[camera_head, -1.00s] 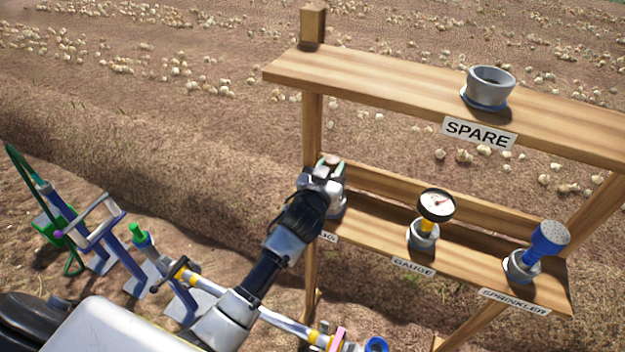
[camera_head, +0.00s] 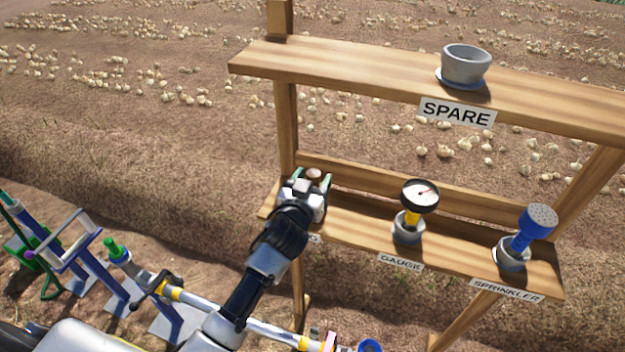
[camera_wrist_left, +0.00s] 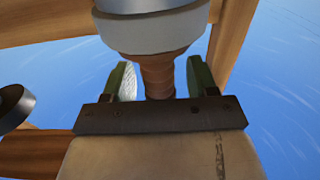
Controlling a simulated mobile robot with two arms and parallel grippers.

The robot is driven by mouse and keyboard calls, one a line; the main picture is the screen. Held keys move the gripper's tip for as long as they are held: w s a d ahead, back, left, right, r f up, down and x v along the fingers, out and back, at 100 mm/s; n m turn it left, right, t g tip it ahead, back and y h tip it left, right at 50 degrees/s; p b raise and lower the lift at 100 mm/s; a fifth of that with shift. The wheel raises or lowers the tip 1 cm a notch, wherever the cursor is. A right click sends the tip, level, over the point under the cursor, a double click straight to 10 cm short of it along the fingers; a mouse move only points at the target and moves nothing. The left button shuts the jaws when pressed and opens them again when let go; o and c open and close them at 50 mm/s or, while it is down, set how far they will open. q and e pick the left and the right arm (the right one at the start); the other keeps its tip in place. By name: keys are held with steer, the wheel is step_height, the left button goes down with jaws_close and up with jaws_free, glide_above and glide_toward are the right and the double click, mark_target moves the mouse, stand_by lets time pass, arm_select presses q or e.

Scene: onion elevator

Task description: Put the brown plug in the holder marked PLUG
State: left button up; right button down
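The brown plug (camera_head: 314,174) is at the left end of the lower shelf, between the green-tipped fingers of my left gripper (camera_head: 312,180). In the left wrist view the plug (camera_wrist_left: 157,76) stands in line with the grey holder (camera_wrist_left: 155,32), its end meeting the holder's collar; how deep it sits is hidden. The left gripper (camera_wrist_left: 160,82) is open around the plug, with a gap visible on each side. In the head view my gripper and wrist hide the holder and most of its label (camera_head: 314,238). My right gripper is not in view.
On the lower shelf (camera_head: 350,220), a gauge (camera_head: 419,196) and a blue sprinkler (camera_head: 536,222) stand in holders to the right. An empty SPARE holder (camera_head: 466,66) is on the upper shelf (camera_head: 350,66). Pipes and a green-topped fitting (camera_head: 115,250) stand at lower left.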

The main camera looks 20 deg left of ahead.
arm_select(q)
steer(key=shift+r, duration=0.3)
steer(key=s+b, duration=0.2)
steer(key=s, duration=1)
steer(key=shift+a+b, duration=0.25)
steer(key=shift+b, duration=0.1)
steer(key=shift+f, duration=0.15)
